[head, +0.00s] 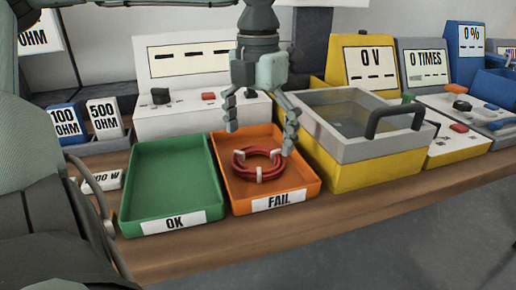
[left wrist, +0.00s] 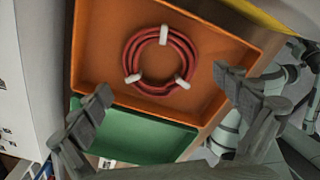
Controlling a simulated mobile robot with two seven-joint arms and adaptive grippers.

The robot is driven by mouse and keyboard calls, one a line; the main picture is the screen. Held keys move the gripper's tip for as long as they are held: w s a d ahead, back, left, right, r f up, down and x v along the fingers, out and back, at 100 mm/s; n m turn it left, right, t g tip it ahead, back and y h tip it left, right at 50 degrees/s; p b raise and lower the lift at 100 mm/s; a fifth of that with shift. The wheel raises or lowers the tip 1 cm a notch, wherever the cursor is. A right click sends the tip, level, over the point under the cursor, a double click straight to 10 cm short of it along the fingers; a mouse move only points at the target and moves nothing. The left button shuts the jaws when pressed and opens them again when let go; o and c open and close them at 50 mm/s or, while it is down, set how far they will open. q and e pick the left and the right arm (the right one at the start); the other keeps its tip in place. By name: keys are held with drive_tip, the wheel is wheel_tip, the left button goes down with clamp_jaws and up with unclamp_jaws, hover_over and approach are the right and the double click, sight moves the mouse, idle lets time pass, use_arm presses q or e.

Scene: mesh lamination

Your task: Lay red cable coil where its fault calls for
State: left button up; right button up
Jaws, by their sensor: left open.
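The green tray (head: 172,178) labelled OK is empty beside the orange one. My right gripper is not seen.
A yellow and grey box with a clear lid (head: 362,130) and black handle stands right of the trays. A white meter (head: 190,85) stands behind them. 100 OHM (head: 65,122) and 500 OHM (head: 105,118) blocks are at left.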

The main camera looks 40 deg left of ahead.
use_arm(q)
wheel_tip(320, 180, up, 9)
drive_tip(key=shift+s, duration=0.1)
idle(0.7)
